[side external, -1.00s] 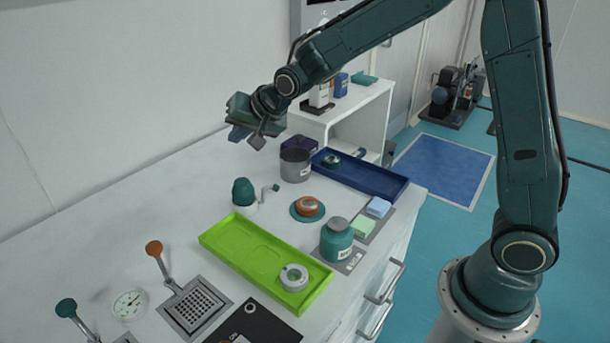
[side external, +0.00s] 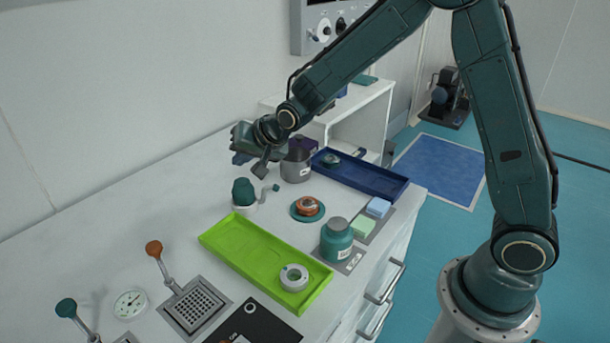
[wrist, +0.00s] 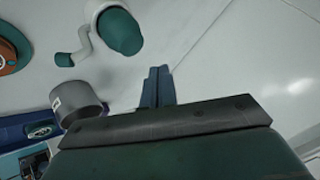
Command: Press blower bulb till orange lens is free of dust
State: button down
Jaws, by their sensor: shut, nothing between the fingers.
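The blower bulb (side external: 243,190) is dark teal and sits upright in a white holder, with a bent nozzle (side external: 268,193) pointing toward the lens. The bulb also shows at the top of the wrist view (wrist: 120,32). The orange lens (side external: 308,206) lies on a round teal base to the right of the bulb; part of it shows at the left edge of the wrist view (wrist: 6,55). Dust on it is too small to make out. My gripper (side external: 240,158) is shut and empty, above and behind the bulb, apart from it. Its closed fingers also show in the wrist view (wrist: 158,85).
A grey metal cup (side external: 296,170) stands close to my gripper. A blue tray (side external: 385,183) is behind the lens, and a green tray (side external: 235,240) with a white ring is in front. A teal jar (side external: 336,240) stands at the bench's right edge. The bench left of the bulb is clear.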

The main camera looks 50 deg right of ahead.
aim_at(240, 181)
jog(key=shift+f, duration=1.4)
jog(key=shift+f, duration=1.35)
dwell(2.8)
jog(key=shift+r, duration=1.3)
jog(key=shift+r, duration=0.15)
jog(key=shift+r, duration=2.4)
